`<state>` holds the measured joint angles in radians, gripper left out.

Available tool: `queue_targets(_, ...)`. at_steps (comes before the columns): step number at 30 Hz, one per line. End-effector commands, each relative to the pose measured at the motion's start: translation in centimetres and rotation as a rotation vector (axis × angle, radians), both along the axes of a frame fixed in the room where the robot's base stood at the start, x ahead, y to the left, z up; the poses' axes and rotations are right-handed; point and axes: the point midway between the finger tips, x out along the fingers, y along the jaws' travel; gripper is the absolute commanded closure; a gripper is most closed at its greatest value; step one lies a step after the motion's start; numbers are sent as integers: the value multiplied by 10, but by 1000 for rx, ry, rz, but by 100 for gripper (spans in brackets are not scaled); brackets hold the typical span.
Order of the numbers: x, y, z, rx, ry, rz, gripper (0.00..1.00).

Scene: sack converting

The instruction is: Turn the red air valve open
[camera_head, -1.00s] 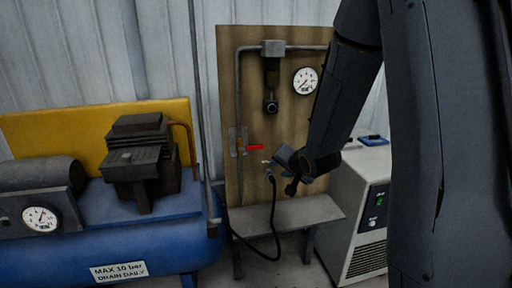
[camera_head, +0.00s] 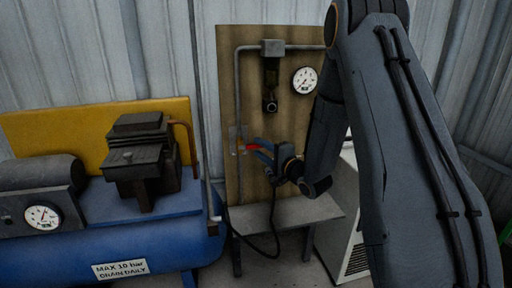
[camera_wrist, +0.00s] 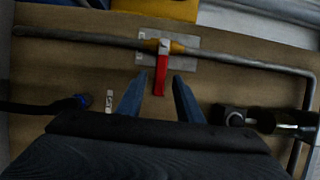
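The red valve handle (camera_wrist: 161,76) sticks out at right angles from the pipe (camera_wrist: 97,37) in the wrist view, over a grey plate (camera_wrist: 185,45). In the head view the red handle (camera_head: 252,148) shows on the wooden board, crosswise to the upright pipe, its free end partly hidden by my fingers. My gripper (camera_wrist: 157,88) is open, with one blue-grey finger on each side of the handle's free end and a visible gap on both sides. In the head view my gripper (camera_head: 262,151) reaches the handle from the right.
A pressure gauge (camera_head: 304,81) and a regulator (camera_head: 270,90) are on the board above. A black hose (camera_head: 272,228) hangs below my gripper. A blue compressor tank (camera_head: 160,245) stands left, and a pale cabinet (camera_head: 340,228) is partly behind my arm.

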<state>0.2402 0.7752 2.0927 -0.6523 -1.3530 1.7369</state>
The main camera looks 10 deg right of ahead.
Motion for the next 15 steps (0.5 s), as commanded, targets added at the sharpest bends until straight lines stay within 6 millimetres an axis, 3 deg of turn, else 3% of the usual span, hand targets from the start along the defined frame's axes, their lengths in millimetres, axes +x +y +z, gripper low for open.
queue_targets(6,22,9,0,-2,0,1,67)
queue_targets(15,26,11,0,-2,1,-1,67)
